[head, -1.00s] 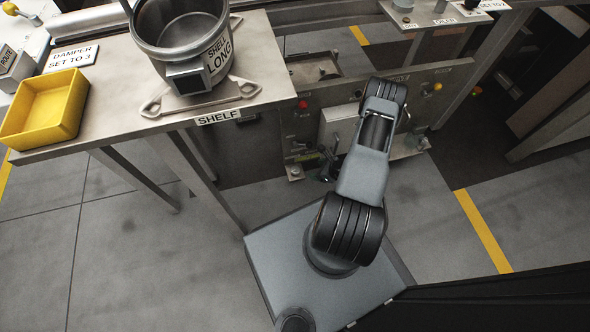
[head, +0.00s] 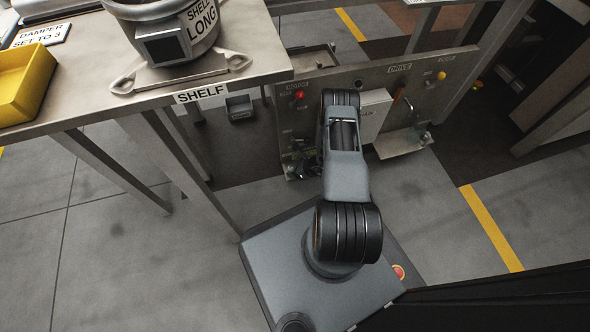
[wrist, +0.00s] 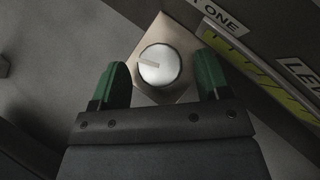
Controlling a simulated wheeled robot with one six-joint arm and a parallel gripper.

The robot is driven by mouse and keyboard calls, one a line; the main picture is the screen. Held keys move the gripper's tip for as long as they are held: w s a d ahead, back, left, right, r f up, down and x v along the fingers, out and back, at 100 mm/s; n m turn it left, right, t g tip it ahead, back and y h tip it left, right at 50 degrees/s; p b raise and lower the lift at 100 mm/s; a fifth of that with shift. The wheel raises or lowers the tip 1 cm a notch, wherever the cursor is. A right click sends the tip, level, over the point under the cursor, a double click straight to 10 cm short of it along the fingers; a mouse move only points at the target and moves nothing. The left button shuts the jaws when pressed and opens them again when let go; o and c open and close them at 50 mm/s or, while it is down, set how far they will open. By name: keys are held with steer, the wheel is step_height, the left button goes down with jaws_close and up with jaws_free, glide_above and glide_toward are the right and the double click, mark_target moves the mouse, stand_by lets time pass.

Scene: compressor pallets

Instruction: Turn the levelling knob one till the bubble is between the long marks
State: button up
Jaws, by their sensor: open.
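A round white levelling knob (wrist: 160,65) with a pale pointer bar sits on a beige square plate (wrist: 137,63) in the wrist view. My gripper (wrist: 162,78) is open, its green fingertips on either side of the knob, with a gap at least on the left. Contact at the right fingertip is hard to judge. Beside the plate, a yellow-green level vial (wrist: 228,19) lies by a label ending in "ONE" (wrist: 218,16). No bubble can be made out. In the head view the knob is not distinguishable.
A shelf table (head: 245,60) at left holds a metal pot (head: 165,12) and a yellow bin (head: 25,85). Grey floor is clear at lower left.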

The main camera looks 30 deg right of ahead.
steer(key=shift+w+a+f, duration=0.1)
steer(key=c, duration=0.9)
steer(key=shift+a+m+t+h+p, duration=0.15)
steer(key=shift+m+t+h+p, duration=0.2)
steer(key=shift+m+h, duration=0.35)
steer(key=shift+m+t+h+p, duration=0.35)
steer(key=shift+m+h, duration=0.85)
steer(key=shift+m, duration=0.6)
steer(key=o, duration=0.9)
